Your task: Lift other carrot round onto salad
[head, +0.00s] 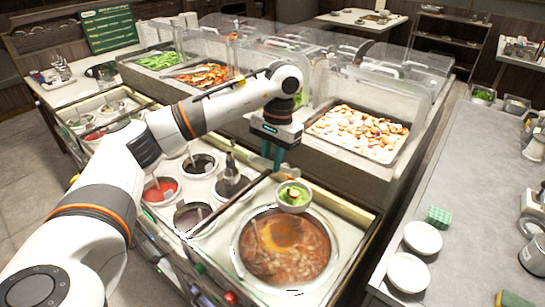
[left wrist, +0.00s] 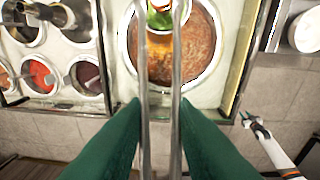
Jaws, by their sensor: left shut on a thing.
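My left gripper (head: 270,160) is above the counter, just behind the salad bowl (head: 293,195). In the left wrist view its green fingers (left wrist: 158,108) are shut on tongs (left wrist: 177,70), seen as two long, thin, shiny bars. The tongs reach toward the bowl, where green leaves (left wrist: 159,20) show between the bars. A bit of orange (left wrist: 160,3) shows at the top edge, perhaps a carrot round; I cannot tell whether the tongs grip it. The bowl holds green salad and stands at the back rim of the soup pot. My right gripper (left wrist: 246,118) shows small and unclear at the right.
The soup pot (head: 246,270) is in front of the bowl. Sauce wells (head: 162,188) with ladles lie to the left. A tray of pale chunks (head: 359,132) stands behind, under clear guards. White bowls (head: 408,272) sit on the right counter (head: 470,190).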

